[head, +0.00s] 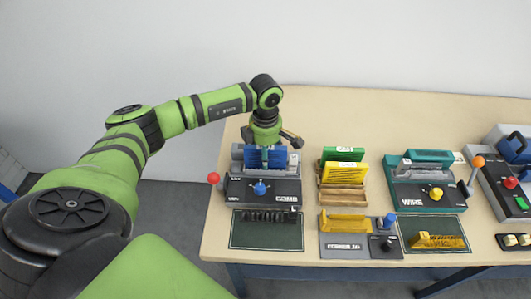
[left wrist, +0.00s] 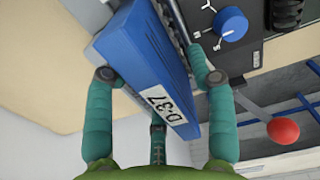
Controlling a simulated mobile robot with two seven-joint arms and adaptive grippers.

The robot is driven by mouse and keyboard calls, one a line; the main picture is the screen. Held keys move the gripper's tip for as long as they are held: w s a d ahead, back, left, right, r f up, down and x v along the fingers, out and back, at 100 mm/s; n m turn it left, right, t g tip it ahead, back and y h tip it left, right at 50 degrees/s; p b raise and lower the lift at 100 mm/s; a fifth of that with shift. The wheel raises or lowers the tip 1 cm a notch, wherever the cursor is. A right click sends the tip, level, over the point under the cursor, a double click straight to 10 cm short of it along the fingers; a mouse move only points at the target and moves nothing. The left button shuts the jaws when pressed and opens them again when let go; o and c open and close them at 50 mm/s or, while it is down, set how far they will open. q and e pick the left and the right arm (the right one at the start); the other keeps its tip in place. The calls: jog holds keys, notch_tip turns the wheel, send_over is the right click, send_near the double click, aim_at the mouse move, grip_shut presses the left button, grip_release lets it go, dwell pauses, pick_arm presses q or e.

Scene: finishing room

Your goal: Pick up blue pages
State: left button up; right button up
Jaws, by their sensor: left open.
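The blue pages (head: 279,158) stand in the grey and black comb machine (head: 235,190) at the left of the table. My right gripper is not in view.
Green and yellow pages (head: 343,172) stand in a wooden rack to the right. A teal wire machine (head: 436,205) is farther right. A red lever knob (head: 213,178) sticks out at the comb machine's left. A dark mat (head: 267,239) and a corner unit (head: 340,245) lie in front.

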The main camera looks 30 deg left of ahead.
pick_arm(q)
jog(key=shift+f, duration=0.35)
grip_shut()
jog(key=shift+r, duration=0.1)
